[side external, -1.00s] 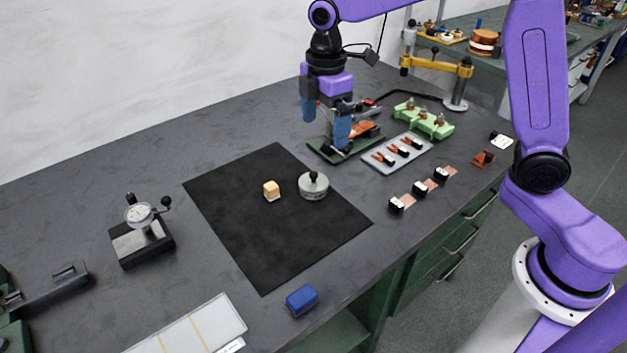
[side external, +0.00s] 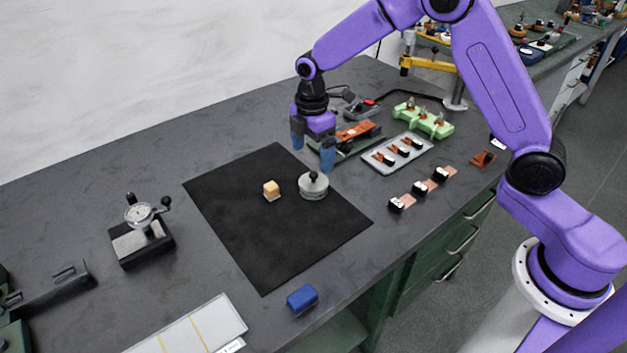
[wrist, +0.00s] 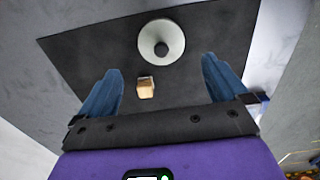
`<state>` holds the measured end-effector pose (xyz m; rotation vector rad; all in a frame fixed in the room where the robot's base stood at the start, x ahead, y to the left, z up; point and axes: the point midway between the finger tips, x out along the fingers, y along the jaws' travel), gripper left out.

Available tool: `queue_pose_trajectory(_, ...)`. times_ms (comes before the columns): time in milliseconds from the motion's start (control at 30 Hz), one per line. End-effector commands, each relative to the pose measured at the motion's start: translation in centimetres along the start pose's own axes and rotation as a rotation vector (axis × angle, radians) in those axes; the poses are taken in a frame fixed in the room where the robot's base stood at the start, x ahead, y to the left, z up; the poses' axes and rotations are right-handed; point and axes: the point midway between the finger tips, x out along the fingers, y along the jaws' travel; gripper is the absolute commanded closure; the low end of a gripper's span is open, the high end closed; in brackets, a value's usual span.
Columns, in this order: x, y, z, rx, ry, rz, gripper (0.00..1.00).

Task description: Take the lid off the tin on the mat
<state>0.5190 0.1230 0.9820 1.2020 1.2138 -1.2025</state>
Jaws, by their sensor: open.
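The tin (side external: 313,190) is a round, light grey metal tin standing upright on the black mat (side external: 270,245). Its lid (side external: 314,180) is on top and carries a dark round knob. In the wrist view the tin (wrist: 161,41) shows from above, beyond the fingertips and between their lines. My gripper (side external: 313,152) is open and empty, with blue fingers. It hangs above the bench near the back edge of the mat, behind the tin and apart from it. In the wrist view my gripper (wrist: 158,75) has its fingers spread wide.
A small wooden block (side external: 271,190) sits on the mat left of the tin. A dial gauge (side external: 140,225) stands farther left. A blue block (side external: 302,299) lies by the front edge. A tray (side external: 398,152) and a green holder (side external: 423,120) are at right. The front of the mat is clear.

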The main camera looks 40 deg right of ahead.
Motion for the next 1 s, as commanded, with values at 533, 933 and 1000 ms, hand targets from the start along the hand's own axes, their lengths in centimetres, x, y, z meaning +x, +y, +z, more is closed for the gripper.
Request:
queue_pose_trajectory(533, 5.7, -0.3, 0.3, 0.001, -0.001, -0.003, 0.00)
queue_pose_trajectory(933, 7.2, -0.3, 0.2, 0.001, 0.000, 0.000, 0.00)
queue_pose_trajectory(1000, 7.2, -0.3, 0.2, 0.001, 0.000, 0.000, 0.13)
